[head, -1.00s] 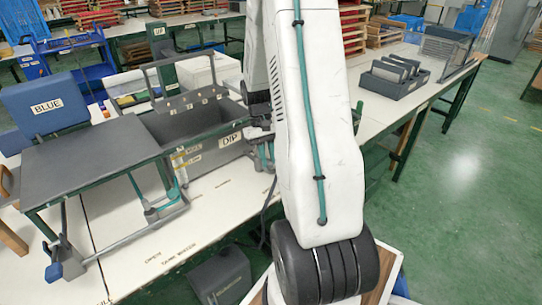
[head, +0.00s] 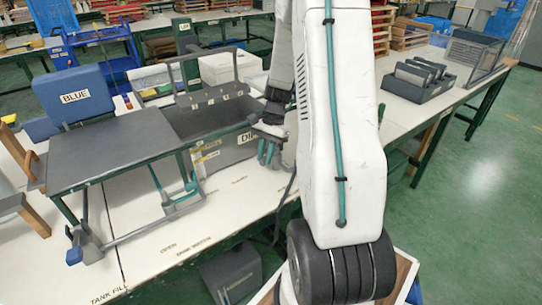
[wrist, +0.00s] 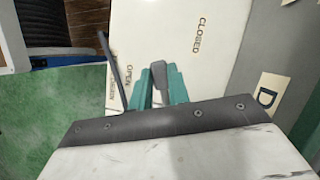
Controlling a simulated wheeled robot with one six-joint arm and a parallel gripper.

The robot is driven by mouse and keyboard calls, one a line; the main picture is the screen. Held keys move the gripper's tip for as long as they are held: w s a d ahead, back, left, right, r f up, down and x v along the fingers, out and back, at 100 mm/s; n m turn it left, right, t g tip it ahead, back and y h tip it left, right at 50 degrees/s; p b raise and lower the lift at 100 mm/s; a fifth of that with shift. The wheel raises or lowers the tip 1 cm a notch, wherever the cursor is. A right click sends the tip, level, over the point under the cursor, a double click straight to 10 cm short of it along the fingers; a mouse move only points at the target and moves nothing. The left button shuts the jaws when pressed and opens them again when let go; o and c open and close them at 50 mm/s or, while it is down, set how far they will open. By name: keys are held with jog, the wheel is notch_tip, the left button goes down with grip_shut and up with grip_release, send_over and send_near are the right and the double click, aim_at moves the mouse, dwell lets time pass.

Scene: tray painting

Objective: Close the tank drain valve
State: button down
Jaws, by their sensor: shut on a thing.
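My gripper (wrist: 160,82) has its teal fingers closed around a grey handle (wrist: 159,72) in the wrist view, which I take to be the drain valve's lever. Its rounded top shows between the fingers; its pivot is hidden. The handle stands between the printed words OPEN (wrist: 129,74) and CLOSED (wrist: 199,36), nearer OPEN. In the head view, my gripper (head: 268,152) is low at the right end of the grey dip tank (head: 225,152), beside its DIP label. The handle is not clear there, and my arm covers part of this area.
A dark thin rod (wrist: 112,65) stands left of my fingers. A grey rack (head: 418,82) sits farther right.

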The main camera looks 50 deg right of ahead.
jog(key=shift+w+d+m+t, duration=0.1)
jog(key=shift+w+m+t, duration=0.5)
jog(key=shift+m, duration=0.5)
jog(key=shift+w+m+t, duration=0.3)
jog(key=shift+w+m, duration=0.5)
jog(key=shift+m, duration=0.3)
jog(key=shift+w, duration=0.1)
jog(key=c, duration=1.3)
grip_release()
jog(key=shift+r, duration=0.1)
jog(key=v, duration=0.7)
jog(key=shift+d+r, duration=0.1)
jog(key=shift+r, duration=0.25)
